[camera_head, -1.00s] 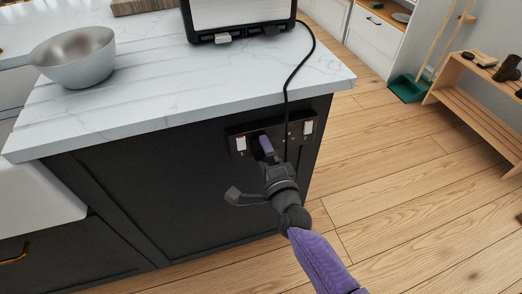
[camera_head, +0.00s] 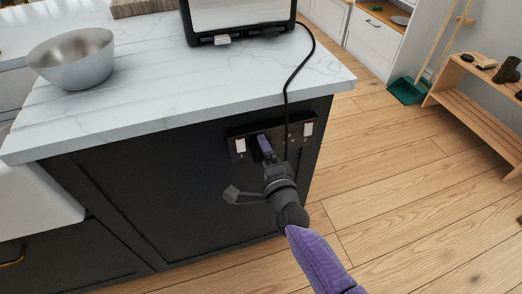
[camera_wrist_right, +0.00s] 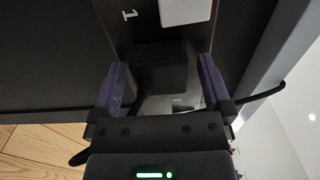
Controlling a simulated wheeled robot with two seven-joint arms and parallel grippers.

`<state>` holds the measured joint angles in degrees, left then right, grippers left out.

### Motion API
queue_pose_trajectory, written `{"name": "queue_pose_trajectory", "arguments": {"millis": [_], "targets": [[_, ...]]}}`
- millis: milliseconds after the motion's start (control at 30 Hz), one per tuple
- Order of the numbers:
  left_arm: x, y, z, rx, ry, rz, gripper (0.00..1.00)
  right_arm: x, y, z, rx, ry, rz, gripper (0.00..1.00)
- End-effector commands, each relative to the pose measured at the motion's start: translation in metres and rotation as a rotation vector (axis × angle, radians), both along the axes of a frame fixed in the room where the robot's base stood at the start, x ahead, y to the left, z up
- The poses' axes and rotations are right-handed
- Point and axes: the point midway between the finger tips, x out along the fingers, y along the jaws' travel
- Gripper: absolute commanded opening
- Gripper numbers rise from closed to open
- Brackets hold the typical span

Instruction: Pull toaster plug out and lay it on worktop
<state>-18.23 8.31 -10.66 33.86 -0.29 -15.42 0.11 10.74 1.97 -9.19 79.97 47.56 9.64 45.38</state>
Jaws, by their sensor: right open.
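The toaster (camera_head: 240,18) stands on the white marble worktop (camera_head: 190,75). Its black cord (camera_head: 286,92) hangs over the worktop edge to the dark double socket (camera_head: 308,142) on the island's end panel. The black plug (camera_wrist_right: 160,75) sits at the socket in the right wrist view; in the head view my gripper mostly hides it. My right gripper (camera_head: 265,144) is at the socket, open, with its purple fingers on either side of the plug (camera_wrist_right: 160,80). Gaps show beside the plug, so the fingers look apart from it. My left gripper is out of view.
A metal bowl (camera_head: 73,60) stands at the worktop's left. The worktop between bowl and toaster is bare. A wooden bench (camera_head: 478,105) and a green dustpan (camera_head: 408,90) are at the right, across the wooden floor (camera_head: 390,170).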

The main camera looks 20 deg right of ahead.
Motion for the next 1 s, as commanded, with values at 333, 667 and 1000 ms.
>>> {"name": "queue_pose_trajectory", "arguments": {"millis": [333, 667, 1000], "targets": [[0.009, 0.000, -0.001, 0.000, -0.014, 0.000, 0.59, 0.000, 0.000, 0.001, 0.000, 0.000, 0.000, 1.00], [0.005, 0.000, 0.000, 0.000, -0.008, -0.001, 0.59, 0.000, 0.000, 0.001, 0.000, 0.000, 0.000, 0.68], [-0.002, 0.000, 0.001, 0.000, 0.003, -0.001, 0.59, 0.000, 0.000, 0.001, 0.000, 0.000, 0.000, 0.00]]}}
